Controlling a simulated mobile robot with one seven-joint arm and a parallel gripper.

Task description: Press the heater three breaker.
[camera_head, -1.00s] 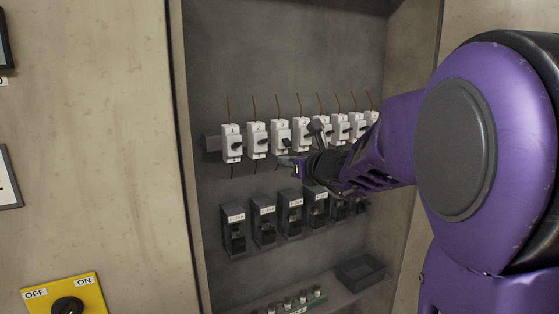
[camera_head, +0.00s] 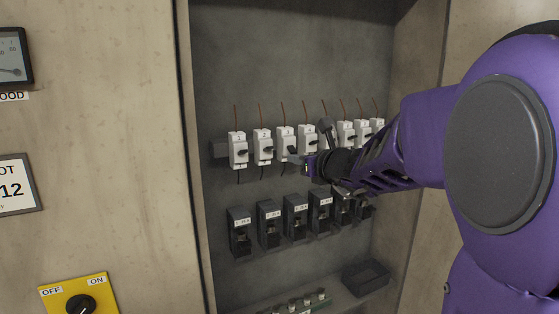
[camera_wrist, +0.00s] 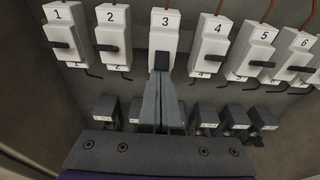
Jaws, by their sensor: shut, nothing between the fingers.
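The number three breaker is white with a black lever and a "3" at its top. It shows in the wrist view (camera_wrist: 166,35) and in the head view (camera_head: 286,138). My gripper (camera_wrist: 160,78) is shut and empty in the wrist view, with its fingertips at the lower end of breaker three, right by its black lever. Whether the tips touch the lever I cannot tell. In the head view my gripper (camera_head: 293,156) reaches in from the right and its tips lie at the lower part of breaker three. The fingers partly hide that lever.
Numbered white breakers stand on both sides: breaker 2 (camera_wrist: 114,37) on the left, breaker 4 (camera_wrist: 210,43) on the right. A lower row of black breakers (camera_head: 269,224) sits beneath. A dark bin (camera_head: 365,278) is at the cabinet bottom. A yellow OFF/ON switch plate (camera_head: 80,296) is outside.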

